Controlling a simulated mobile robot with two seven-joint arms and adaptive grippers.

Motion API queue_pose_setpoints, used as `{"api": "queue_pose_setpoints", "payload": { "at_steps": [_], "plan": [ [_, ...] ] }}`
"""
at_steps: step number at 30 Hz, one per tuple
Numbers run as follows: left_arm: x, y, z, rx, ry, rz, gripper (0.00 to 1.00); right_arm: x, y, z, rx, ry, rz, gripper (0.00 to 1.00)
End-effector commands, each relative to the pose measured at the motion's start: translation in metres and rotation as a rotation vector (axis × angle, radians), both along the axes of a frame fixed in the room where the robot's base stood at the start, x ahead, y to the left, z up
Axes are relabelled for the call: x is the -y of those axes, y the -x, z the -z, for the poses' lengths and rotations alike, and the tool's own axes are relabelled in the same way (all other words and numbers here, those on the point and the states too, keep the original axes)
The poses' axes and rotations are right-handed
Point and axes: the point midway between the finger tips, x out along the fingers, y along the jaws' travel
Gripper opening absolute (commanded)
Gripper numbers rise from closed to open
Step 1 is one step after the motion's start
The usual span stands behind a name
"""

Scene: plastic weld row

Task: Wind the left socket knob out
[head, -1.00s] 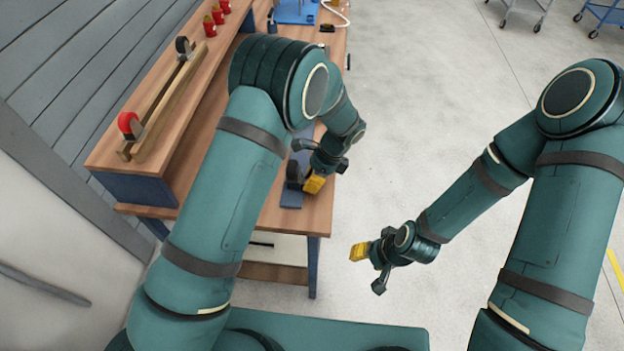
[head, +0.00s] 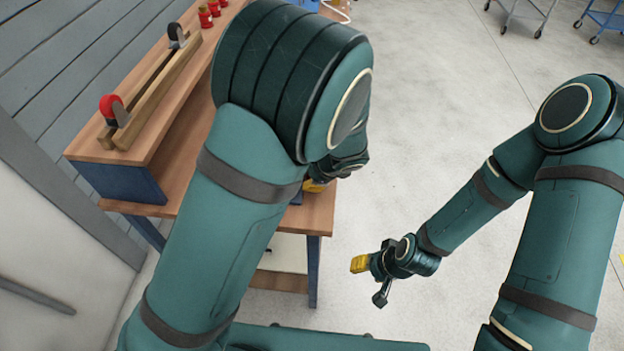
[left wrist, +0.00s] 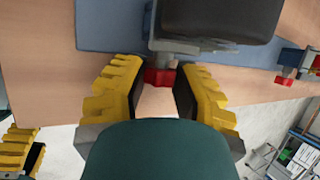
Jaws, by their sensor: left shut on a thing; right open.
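A red socket knob (left wrist: 159,77) sits under a dark block (left wrist: 215,20) with a grey metal fitting, over a blue plate (left wrist: 110,30) on the bench. My left gripper (left wrist: 160,84) is shut on this knob, with a yellow finger at each side. In the head view only a little yellow of my left gripper (head: 315,186) shows below my arm, which hides the knob and block. A second red knob (left wrist: 284,80) on a blue and grey fitting is at the right of the left wrist view. My right gripper (head: 370,278) is open and empty over the floor.
The wooden bench (head: 318,212) runs along the wall. Its raised shelf (head: 85,145) carries a wooden rail (head: 160,95) with red and black clamps, and several red items (head: 206,17). The floor right of the bench is clear; carts stand far back.

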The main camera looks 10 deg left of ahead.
Motion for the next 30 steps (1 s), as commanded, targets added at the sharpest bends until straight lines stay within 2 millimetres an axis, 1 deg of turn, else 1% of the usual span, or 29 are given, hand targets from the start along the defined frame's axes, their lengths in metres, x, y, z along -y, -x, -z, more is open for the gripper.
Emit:
{"api": "queue_pose_setpoints", "payload": {
  "at_steps": [1,3,14,15,17,18,26,30],
  "plan": [
    [-0.0002,0.0016,0.0029,0.002,-0.001,0.000,0.00,0.0000,-0.0005,0.0030,0.001,0.000,0.000,0.47],
    [-0.0004,0.0016,0.0024,0.008,-0.001,-0.001,0.00,0.0001,-0.0008,0.0038,0.002,0.000,0.001,0.47],
    [-0.0008,0.0014,0.0013,0.011,-0.001,-0.003,0.00,0.0001,-0.0010,0.0035,0.003,0.000,0.001,0.47],
    [-0.0009,0.0014,0.0014,0.011,-0.001,-0.003,0.34,0.0001,-0.0010,0.0035,0.003,0.000,0.001,0.47],
    [-0.0008,0.0013,0.0013,0.011,-0.002,-0.001,0.55,0.0001,-0.0009,0.0035,0.002,0.000,0.001,0.47],
    [-0.0007,0.0012,0.0012,0.012,-0.001,-0.002,0.60,0.0001,-0.0009,0.0035,0.002,0.000,0.001,0.47],
    [-0.0002,0.0006,0.0001,0.013,-0.001,0.000,0.60,0.0001,-0.0008,0.0035,0.002,0.000,0.001,0.47],
    [0.0028,0.0025,-0.0061,0.014,0.000,-0.001,0.60,0.0000,-0.0008,0.0033,0.002,0.000,0.001,0.47]
  ]
}}
